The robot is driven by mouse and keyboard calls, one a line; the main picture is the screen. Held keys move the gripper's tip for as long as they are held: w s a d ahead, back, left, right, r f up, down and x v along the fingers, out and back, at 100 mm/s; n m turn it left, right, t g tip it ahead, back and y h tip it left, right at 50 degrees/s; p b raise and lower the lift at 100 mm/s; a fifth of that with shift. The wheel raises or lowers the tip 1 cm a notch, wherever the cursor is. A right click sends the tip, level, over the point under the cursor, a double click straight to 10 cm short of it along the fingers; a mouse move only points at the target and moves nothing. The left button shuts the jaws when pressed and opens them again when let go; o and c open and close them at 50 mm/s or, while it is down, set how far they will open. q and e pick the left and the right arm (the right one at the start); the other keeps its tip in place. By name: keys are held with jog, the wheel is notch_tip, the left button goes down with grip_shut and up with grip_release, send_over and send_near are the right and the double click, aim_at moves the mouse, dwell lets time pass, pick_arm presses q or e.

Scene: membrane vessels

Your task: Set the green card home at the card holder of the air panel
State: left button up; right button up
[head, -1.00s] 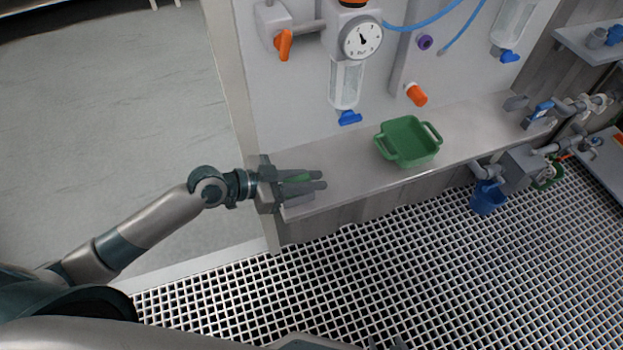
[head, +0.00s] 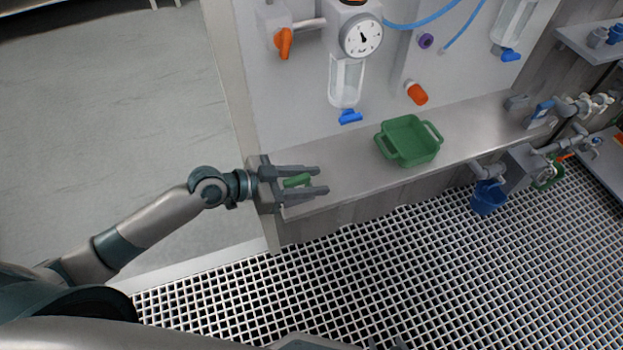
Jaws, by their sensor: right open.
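A small green piece (head: 297,181), which looks like the green card, is at the left end of the ledge under the air panel (head: 290,95). My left gripper (head: 322,180) is open around it, with one finger on each side and a gap visible to both. I cannot tell whether the piece rests on the ledge or in a holder. I cannot make out the card holder. Only the dark fingertips of my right gripper (head: 388,344) show at the bottom edge, open and far from the card.
A green tray (head: 409,139) with two handles stands on the ledge (head: 345,165) to the right. Above are a pressure gauge (head: 361,37), a clear bowl with a blue tap (head: 350,117) and an orange knob (head: 416,93). A blue bucket (head: 487,198) hangs further right.

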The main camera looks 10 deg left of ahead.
dwell(0.5)
pick_arm(q)
jog(key=shift+s+a, duration=0.1)
jog(key=shift+a, duration=0.1)
jog(key=b+v, duration=0.5)
jog(key=v, duration=1.2)
pick_arm(e)
jog(key=s+d+f+g+h, duration=0.1)
jog(key=s+d+g, duration=0.2)
jog(key=d, duration=0.1)
jog(key=shift+s+d+f+g, duration=0.2)
jog(key=shift+s+d+g, duration=0.1)
jog(key=shift+s+g, duration=0.1)
pick_arm(q)
jog(key=shift+d, duration=0.1)
